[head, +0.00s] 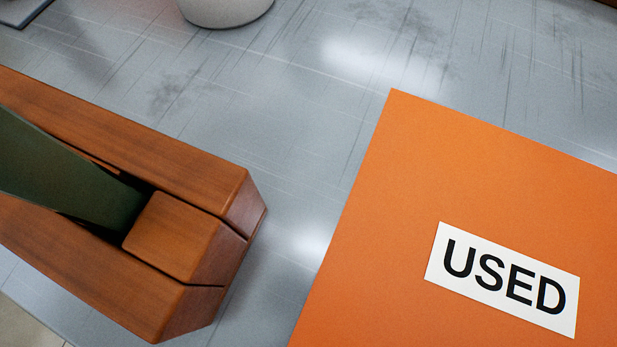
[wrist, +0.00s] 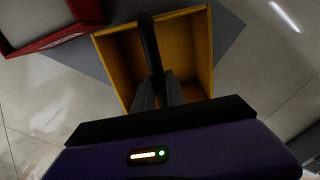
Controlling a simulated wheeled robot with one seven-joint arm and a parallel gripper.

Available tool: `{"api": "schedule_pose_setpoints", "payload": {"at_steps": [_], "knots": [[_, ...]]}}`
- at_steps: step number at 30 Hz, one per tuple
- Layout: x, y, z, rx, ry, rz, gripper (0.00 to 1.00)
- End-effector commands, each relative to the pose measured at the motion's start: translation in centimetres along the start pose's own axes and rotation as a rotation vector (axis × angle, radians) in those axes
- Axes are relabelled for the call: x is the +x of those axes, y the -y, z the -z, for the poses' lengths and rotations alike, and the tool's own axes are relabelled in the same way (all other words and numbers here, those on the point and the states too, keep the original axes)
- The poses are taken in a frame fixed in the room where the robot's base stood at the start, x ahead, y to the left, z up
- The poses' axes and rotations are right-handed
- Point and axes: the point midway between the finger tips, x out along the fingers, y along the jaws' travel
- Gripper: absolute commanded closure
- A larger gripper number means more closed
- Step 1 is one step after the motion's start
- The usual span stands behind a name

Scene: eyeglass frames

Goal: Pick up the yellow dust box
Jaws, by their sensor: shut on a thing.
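The yellow dust box (wrist: 203,52) is in the upper middle of the wrist view, its open side facing the camera. My gripper (wrist: 158,88) reaches over it from below, with its grey fingers close together. Neither the dust box nor my gripper shows in the head view.
A red-edged container (wrist: 50,38) is at upper left in the wrist view. The head view shows an orange panel labelled USED (head: 400,210), a wooden piece with a dark green pad (head: 180,235), and a white round object (head: 225,8).

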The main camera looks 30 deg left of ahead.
Motion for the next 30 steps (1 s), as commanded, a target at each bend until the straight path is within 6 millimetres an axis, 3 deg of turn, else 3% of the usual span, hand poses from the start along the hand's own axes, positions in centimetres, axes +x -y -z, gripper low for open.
{"api": "schedule_pose_setpoints", "payload": {"at_steps": [17,30], "knots": [[-0.1,0.0,0.0,-0.001,0.001,0.0,1.0],[-2.3,0.0,0.0,-0.002,0.001,0.001,1.0]]}}
